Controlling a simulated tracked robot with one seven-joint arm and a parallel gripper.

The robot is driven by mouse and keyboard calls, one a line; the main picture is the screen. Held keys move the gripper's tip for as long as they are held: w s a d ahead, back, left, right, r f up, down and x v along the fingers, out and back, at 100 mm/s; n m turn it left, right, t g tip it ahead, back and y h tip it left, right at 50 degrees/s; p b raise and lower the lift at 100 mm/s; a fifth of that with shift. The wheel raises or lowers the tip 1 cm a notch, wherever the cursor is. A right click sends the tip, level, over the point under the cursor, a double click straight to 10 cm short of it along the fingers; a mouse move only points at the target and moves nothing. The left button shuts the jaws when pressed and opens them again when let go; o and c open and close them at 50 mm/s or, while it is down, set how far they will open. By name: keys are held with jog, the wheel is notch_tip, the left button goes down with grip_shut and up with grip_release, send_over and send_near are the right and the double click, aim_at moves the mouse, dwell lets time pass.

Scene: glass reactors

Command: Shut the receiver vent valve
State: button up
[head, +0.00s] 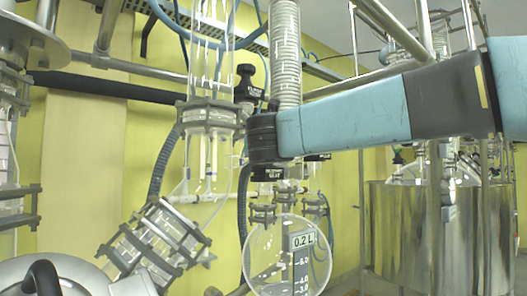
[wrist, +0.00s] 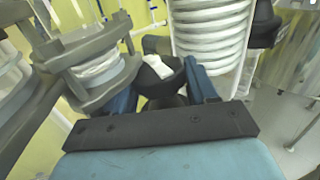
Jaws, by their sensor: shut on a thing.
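In the wrist view, a black rounded valve handle (wrist: 166,84) with a white patch on its top sits between the blue fingers of my gripper (wrist: 163,92). The fingers are closed on its sides. In the head view, the dark end of my gripper (head: 262,137) hides the handle and my fingertips. A small black label (head: 269,173) with white letters shows just below it; it seems to read "RECEIVER VENT". The round glass receiver (head: 287,255), marked 0.2 L, hangs below. How far the handle is turned cannot be told.
A second black knob (head: 246,82) stands above and left of my gripper. A glass column with a grey clamp flange (head: 210,115) is close on the left. A large steel vessel (head: 400,235) stands at the right.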

jog(key=shift+m+h, duration=0.5)
jog(key=shift+h, duration=0.3)
jog(key=o, duration=1)
jog(key=shift+c, duration=0.2)
jog(key=s+a, duration=0.2)
jog(key=s, duration=1.1)
jog(key=shift+s, duration=0.35)
jog(key=shift+c, duration=0.4)
